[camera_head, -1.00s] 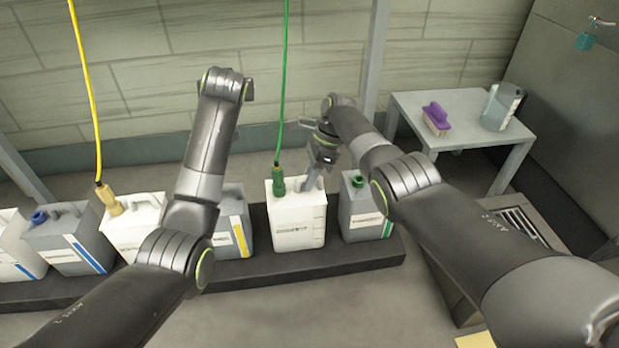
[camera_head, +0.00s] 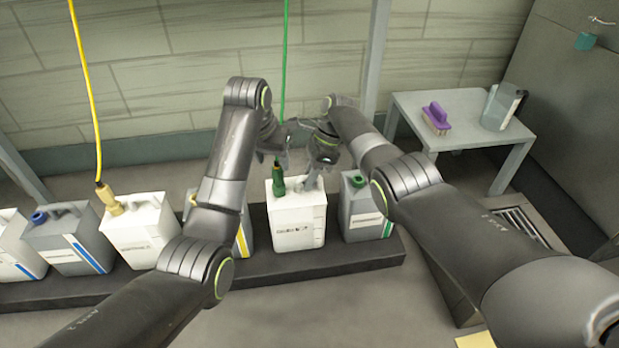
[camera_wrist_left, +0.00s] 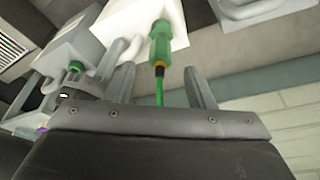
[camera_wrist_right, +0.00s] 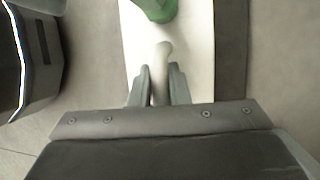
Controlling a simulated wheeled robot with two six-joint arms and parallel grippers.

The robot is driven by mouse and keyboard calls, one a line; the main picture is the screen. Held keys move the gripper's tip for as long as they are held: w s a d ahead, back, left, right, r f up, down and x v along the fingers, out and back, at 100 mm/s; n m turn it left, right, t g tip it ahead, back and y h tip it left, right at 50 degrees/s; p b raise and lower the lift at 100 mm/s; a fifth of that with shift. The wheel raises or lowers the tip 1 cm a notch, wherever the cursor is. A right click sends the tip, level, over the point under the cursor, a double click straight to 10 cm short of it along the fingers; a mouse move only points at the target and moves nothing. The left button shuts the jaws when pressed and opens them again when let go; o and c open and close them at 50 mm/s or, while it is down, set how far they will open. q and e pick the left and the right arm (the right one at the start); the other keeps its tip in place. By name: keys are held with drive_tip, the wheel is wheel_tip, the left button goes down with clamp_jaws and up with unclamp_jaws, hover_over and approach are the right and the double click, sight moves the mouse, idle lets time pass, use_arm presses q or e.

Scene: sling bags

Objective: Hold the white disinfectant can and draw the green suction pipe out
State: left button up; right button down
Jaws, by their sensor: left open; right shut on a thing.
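The white can (camera_head: 297,222) stands upright on the dark low platform, with the green suction pipe's fitting (camera_head: 278,180) seated in its top and a green hose running straight up. My right gripper (camera_wrist_right: 158,88) is shut on the can's white handle (camera_wrist_right: 160,62), right beside the green fitting. My left gripper (camera_head: 270,152) is open and empty, just above the fitting. In the left wrist view the green pipe (camera_wrist_left: 160,48) lies between the spread fingers (camera_wrist_left: 162,85), not gripped. The pipe's lower end inside the can is hidden.
A white can with a yellow pipe (camera_head: 142,235) and grey cans, including one with a green cap (camera_head: 362,212), stand in the row on the dark platform (camera_head: 300,262).

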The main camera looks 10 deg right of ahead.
sight(275, 170)
use_arm(q)
drive_tip(key=shift+x, duration=3.2)
drive_tip(key=shift+c, duration=0.4)
drive_tip(key=c, duration=1)
wheel_tip(275, 170, up, 22)
idle(1.4)
drive_tip(key=shift+f, duration=0.1)
idle(0.3)
use_arm(e)
drive_tip(key=c, duration=1.3)
unclamp_jaws()
drive_tip(key=shift+r, duration=0.1)
